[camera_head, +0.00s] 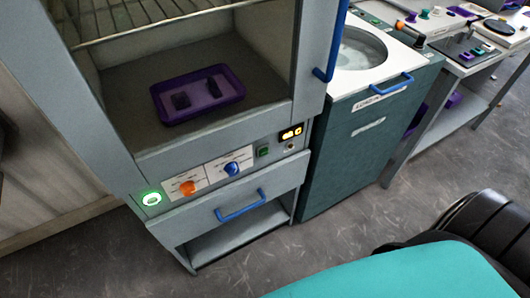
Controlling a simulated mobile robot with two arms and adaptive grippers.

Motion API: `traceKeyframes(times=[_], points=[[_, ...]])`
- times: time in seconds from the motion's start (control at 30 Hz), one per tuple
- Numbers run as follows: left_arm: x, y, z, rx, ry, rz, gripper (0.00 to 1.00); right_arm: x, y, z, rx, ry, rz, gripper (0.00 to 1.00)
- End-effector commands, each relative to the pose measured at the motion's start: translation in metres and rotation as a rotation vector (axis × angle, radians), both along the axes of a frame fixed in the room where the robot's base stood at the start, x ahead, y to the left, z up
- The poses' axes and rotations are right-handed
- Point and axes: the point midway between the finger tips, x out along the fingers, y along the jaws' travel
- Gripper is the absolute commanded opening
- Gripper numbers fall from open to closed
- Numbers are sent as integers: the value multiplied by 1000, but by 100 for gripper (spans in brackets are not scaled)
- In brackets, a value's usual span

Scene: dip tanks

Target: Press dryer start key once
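The dryer is a grey cabinet (72,134) at the left, with its control panel (213,170) on the front below the chamber. A round key (151,198) at the panel's left end glows green; its label is too small to read. To its right are an orange knob (187,188), a blue knob (232,168), a small green switch (263,151) and a lit amber display (291,132). I cannot read which control is marked start. Neither of my grippers shows, and nothing touches the panel.
A purple tray (198,112) with dark pieces lies inside the chamber, below a wire rack (150,24). A drawer with a blue handle (240,205) sits under the panel. A teal cabinet (352,160) with a round basin (360,50) stands right. Grey floor (300,250) lies open in front.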

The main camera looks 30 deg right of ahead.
Motion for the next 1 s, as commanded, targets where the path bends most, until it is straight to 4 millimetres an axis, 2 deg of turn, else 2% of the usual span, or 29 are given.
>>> traceKeyframes(times=[0.03, 0.17, 0.2, 1.0], points=[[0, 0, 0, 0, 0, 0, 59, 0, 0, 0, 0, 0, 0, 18], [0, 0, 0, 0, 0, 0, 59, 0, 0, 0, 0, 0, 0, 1], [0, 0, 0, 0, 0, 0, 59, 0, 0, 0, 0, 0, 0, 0], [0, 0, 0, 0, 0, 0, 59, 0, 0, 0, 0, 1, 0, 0]])
